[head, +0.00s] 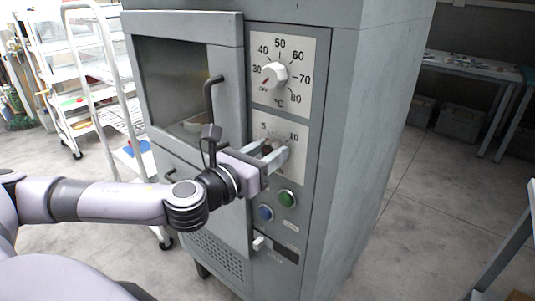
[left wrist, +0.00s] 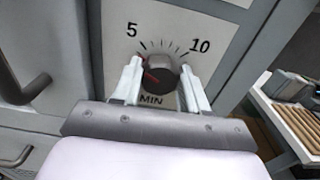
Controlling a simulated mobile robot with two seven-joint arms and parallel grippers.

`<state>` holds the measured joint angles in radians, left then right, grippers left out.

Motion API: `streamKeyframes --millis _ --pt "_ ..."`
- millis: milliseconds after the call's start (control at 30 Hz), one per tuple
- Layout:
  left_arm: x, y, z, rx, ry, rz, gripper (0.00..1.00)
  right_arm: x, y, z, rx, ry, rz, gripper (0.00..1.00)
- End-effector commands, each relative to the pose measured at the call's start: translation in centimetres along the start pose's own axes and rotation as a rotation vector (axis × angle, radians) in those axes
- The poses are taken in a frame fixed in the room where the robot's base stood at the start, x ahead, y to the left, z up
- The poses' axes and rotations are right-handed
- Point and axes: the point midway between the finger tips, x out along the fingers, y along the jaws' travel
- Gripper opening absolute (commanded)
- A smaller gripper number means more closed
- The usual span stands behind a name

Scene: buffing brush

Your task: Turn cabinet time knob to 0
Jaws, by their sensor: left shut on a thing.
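The time knob (left wrist: 160,72) is a dark round knob on a white dial plate marked 5, 10 and MIN. A red mark shows on its left side, pointing left and slightly down. My left gripper (left wrist: 163,85) has a finger on each side of the knob and is shut on it; in the head view the gripper (head: 273,155) largely covers the knob. The grey cabinet (head: 350,130) carries the dial. Above is a white temperature knob (head: 274,75) on a plate marked in °C. My right gripper is not in view.
A green button (head: 287,198) and a blue button (head: 265,213) sit below the time dial, with a small white switch (head: 259,243) lower down. The cabinet door handle (head: 209,100) sticks out left of the gripper. A white cart (head: 100,80) stands at left.

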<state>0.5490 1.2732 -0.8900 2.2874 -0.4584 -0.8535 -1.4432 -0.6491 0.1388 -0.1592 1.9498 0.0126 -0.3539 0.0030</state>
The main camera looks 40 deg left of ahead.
Motion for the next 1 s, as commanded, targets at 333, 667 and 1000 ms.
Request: streamKeyframes --millis 333,667,1000 --pt "-0.02 0.07 -0.21 -0.334 0.002 0.0 0.13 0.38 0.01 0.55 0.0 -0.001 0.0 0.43" --pt "-0.02 0.16 -0.25 -0.648 0.002 0.001 0.13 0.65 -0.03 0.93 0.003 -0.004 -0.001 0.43" --pt "-0.02 0.22 -0.25 -0.949 0.002 0.002 0.13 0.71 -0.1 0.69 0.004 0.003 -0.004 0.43"
